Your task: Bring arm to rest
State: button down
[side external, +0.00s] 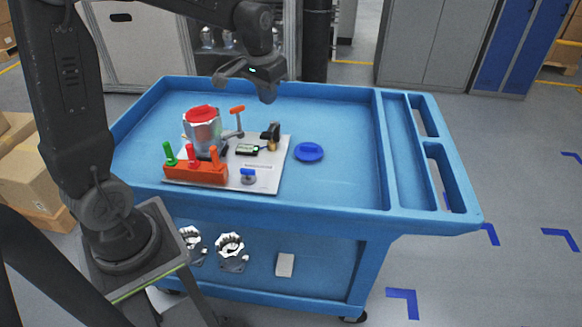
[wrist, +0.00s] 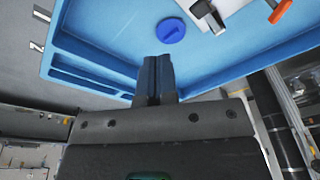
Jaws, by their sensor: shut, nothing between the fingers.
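My gripper (wrist: 156,76) is shut and empty in the wrist view, its two dark fingers side by side over the rim of the blue cart (wrist: 110,50). In the side view my gripper (side external: 268,96) hangs above the far part of the cart (side external: 345,150), clear of everything on it. A machined metal housing with a red cap (side external: 201,128) stands at the left on a light fixture plate (side external: 262,180). A round blue cap (side external: 309,152) lies on the cart bed to the right of the plate; it also shows in the wrist view (wrist: 171,30).
A red-orange block (side external: 195,172) with green, red and orange handled pieces sits at the plate's front. An orange-handled tool (side external: 237,117), a black clamp (side external: 271,132) and a small blue-topped piece (side external: 248,175) stand on the plate. The cart's right half is clear. Grey cabinets (side external: 432,45) stand behind.

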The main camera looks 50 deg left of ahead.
jog(key=s+d+r+m+t, duration=0.1)
jog(key=s+d+r+t, duration=0.1)
jog(key=s+d, duration=0.4)
jog(key=s+d+r+m+t, duration=0.1)
jog(key=s+d+r, duration=0.2)
jog(key=s+d, duration=0.4)
jog(key=s, duration=0.5)
jog(key=shift+s+r+t+h, duration=0.2)
jog(key=shift+r+t+h, duration=0.1)
jog(key=shift+t, duration=0.1)
